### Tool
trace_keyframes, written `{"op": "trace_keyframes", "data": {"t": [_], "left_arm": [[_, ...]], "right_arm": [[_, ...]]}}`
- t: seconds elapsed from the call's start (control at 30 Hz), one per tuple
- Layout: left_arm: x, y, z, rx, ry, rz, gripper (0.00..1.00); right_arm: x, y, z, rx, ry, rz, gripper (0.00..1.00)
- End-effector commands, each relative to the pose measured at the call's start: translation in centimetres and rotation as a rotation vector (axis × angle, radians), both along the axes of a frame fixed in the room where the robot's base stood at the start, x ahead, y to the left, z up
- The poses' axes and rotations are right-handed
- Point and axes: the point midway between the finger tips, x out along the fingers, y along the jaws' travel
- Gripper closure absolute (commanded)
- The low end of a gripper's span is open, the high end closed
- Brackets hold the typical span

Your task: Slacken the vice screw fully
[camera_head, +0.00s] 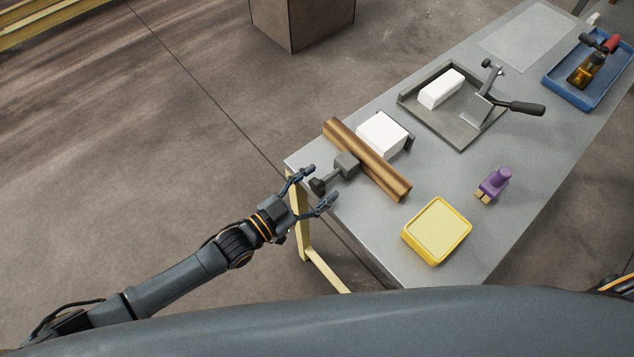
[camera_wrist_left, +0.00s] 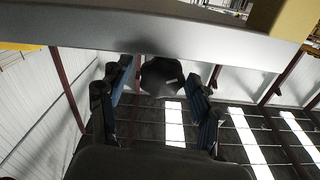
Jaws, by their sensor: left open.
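The vice sits at the near-left end of the grey bench, with a dark grey block (camera_head: 347,164) and a screw ending in a dark knob (camera_head: 318,186). A brown wooden bar (camera_head: 368,160) lies across it, against a white block (camera_head: 383,135). My left gripper (camera_head: 324,186) is open, its fingers pointing at the knob from the bench's left edge. In the left wrist view the dark knob (camera_wrist_left: 161,76) shows between the spread fingers (camera_wrist_left: 166,80); I cannot see either finger touching it. My right gripper is out of view.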

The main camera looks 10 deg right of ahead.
Motion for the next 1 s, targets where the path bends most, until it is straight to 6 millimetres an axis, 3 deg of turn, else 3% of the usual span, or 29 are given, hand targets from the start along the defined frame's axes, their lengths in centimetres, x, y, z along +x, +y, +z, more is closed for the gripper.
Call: {"op": "trace_keyframes", "data": {"t": [0.27, 0.53, 1.0], "left_arm": [[0.07, -0.08, -0.03, 0.001, 0.0, 0.0, 0.38], [0.06, -0.06, -0.03, 0.001, 0.0, 0.0, 0.92], [0.14, 0.0, -0.1, -0.066, 0.099, 0.0, 0.92]], "right_arm": [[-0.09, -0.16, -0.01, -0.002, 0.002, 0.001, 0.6], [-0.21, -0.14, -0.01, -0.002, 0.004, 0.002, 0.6], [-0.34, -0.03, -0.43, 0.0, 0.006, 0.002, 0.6]]}}
